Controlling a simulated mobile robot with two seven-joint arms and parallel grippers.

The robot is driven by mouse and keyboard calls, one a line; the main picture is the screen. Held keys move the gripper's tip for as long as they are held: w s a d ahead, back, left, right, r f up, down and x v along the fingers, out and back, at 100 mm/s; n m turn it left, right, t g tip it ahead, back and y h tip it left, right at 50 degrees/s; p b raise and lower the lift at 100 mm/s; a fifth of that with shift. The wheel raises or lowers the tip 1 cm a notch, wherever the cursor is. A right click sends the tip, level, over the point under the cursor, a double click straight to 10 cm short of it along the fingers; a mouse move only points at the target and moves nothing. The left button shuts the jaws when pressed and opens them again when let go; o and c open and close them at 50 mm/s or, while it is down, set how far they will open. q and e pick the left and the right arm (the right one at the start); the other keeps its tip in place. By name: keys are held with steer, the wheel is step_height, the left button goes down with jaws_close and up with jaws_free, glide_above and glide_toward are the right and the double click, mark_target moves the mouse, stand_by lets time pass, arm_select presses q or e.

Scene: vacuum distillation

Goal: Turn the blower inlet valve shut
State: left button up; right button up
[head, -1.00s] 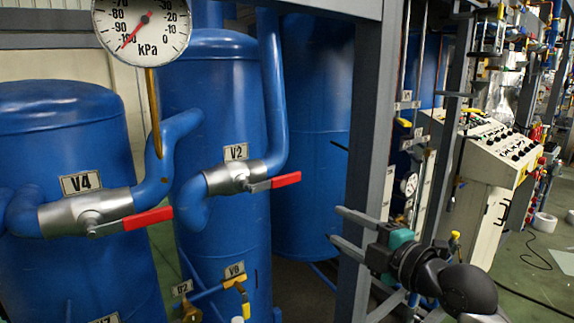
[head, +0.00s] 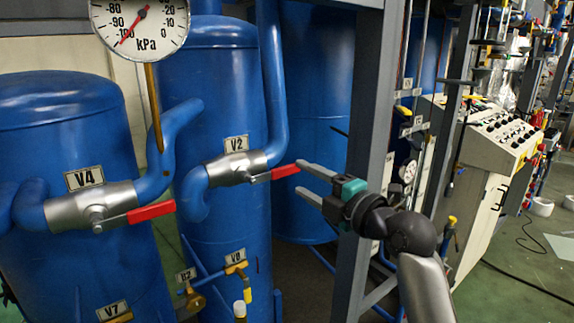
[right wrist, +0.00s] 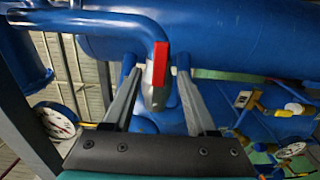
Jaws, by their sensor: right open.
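No label reads "blower inlet". The valve nearest my gripper is tagged V2 (head: 236,143). It has a silver body (head: 232,168) on a blue pipe and a red lever handle (head: 285,172) pointing right, roughly in line with the body. My left gripper is not in view.
Another valve, V4 (head: 95,207), with a red handle (head: 151,212) is at left. A kPa gauge (head: 139,22) hangs above. A grey upright post (head: 366,150) stands close behind my gripper. Small valve V0 (head: 236,268) is below. A control console (head: 490,150) is at right.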

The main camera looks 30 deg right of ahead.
mark_target(289, 172)
steer(key=shift+w+a+p, duration=0.15)
steer(key=shift+w+p, duration=0.2)
steer(key=shift+w, duration=1.25)
steer(key=shift+w+a+p, duration=0.15)
steer(key=shift+w+p, duration=0.2)
steer(key=shift+w, duration=1.2)
jaws_close()
